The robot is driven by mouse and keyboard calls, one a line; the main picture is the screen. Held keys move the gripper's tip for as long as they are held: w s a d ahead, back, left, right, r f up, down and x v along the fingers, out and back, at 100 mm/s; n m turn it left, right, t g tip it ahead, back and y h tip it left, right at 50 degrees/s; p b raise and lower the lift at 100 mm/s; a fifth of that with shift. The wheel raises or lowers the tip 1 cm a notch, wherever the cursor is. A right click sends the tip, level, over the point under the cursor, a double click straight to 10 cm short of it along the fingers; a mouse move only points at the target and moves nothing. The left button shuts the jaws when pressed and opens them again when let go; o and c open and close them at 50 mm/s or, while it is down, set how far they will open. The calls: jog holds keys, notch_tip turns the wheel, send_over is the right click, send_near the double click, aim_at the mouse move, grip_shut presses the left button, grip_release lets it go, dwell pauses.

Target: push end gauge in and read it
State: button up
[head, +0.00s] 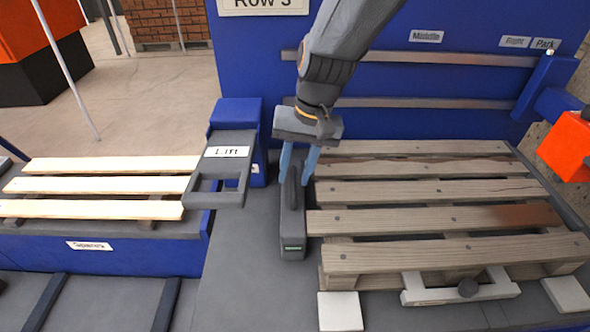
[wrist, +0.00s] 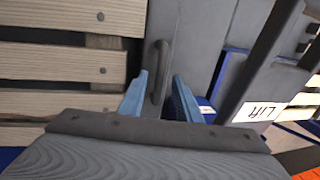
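The end gauge appears to be the dark grey block (head: 293,228) with a small green display at the left end of the wooden pallet (head: 430,218). Its display is too small to read. An upright loop handle (wrist: 157,72) stands on the block. My gripper (head: 298,168) comes down from above with its two blue fingers spread. In the wrist view my gripper (wrist: 158,92) has one finger on each side of the handle. Gaps show between fingers and handle, so it is open and not holding it.
A grey frame labelled Lift (head: 218,180) stands close on the left. Beyond it are pale slats on the Spares stand (head: 90,255). A white bracket with a dark knob (head: 425,296) sits at the pallet's front. A blue panel (head: 250,60) rises behind.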

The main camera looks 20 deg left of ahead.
aim_at(299, 191)
grip_shut()
jog(key=shift+s+a+p, duration=0.1)
jog(key=shift+a+p, duration=0.25)
grip_release()
notch_tip(299, 191, up, 8)
jog(key=d+b, duration=0.1)
jog(key=shift+w+d, duration=0.25)
jog(key=shift+d, duration=0.05)
